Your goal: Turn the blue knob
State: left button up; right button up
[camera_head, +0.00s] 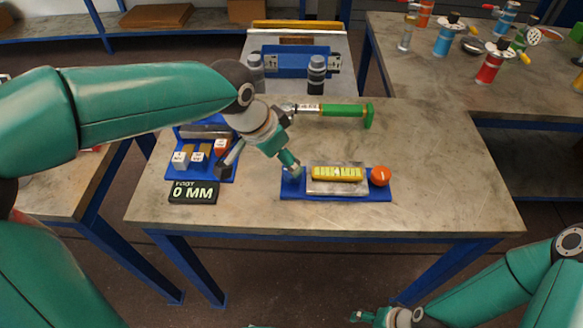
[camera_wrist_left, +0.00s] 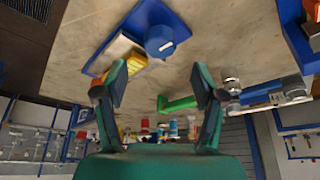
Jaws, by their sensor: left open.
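The blue knob (camera_head: 291,173) sits at the left end of a blue base plate (camera_head: 340,197), mostly hidden behind a finger of my left gripper in the head view. In the left wrist view the blue knob (camera_wrist_left: 160,41) is round with a pale mark on its face. My left gripper (camera_head: 257,168) is open, one finger in front of the knob and the other off to its left. The wrist view shows the left gripper's fingers (camera_wrist_left: 161,78) apart with nothing between them. My right gripper (camera_head: 366,316) is low at the bottom, away from the table; its opening is unclear.
A yellow ribbed piece (camera_head: 337,173) and an orange ball knob (camera_head: 380,176) share the base plate. A blue tray of small blocks (camera_head: 200,150) and a "0 MM" sign (camera_head: 193,192) stand left. A green-handled tool (camera_head: 345,110) lies behind. The table's right side is clear.

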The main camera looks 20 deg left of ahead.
pick_arm(q)
jog(key=x, duration=0.6)
jog(key=shift+f, duration=0.15)
jog(key=c, duration=1.1)
jog(key=shift+m+p, duration=0.3)
jog(key=shift+m, duration=0.1)
jog(key=shift+c, duration=0.2)
jog(key=shift+m, duration=0.4)
jog(key=o, duration=1.1)
jog(key=shift+g, duration=0.3)
jog(key=shift+o, duration=0.2)
